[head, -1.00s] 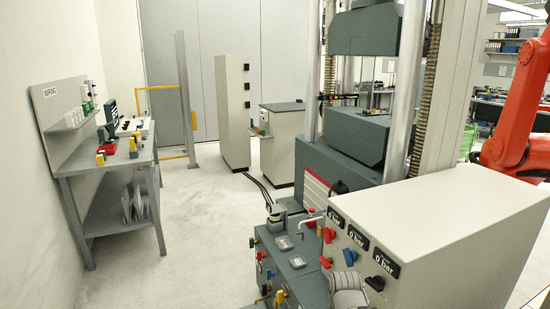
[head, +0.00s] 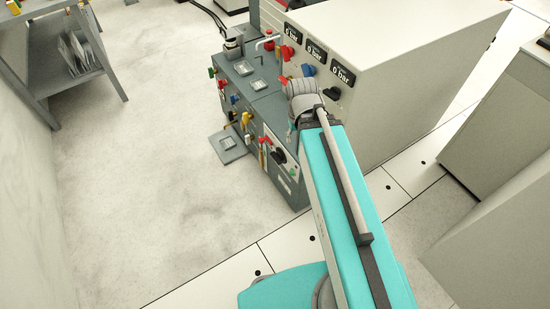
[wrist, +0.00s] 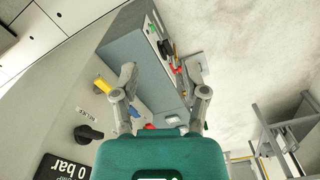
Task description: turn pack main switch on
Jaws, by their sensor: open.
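The dark grey pack (head: 262,110) stands on the floor in the head view, with several coloured handles on its side. A black rotary knob (head: 278,156) sits on a light panel at the pack's near end; I cannot read its label, so I cannot confirm it is the main switch. The pack (wrist: 140,62) also shows in the wrist view, beyond my gripper (wrist: 161,78). My gripper is open, its two fingers apart with nothing held between them. In the head view my arm reaches up to the pack and my fingers cannot be made out.
A white cabinet (head: 400,60) with "0 bar" displays (head: 342,74) and red, blue and black knobs stands beside the pack. The wrist view shows a black knob (wrist: 88,134) and yellow handle (wrist: 102,86) close left of my gripper.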

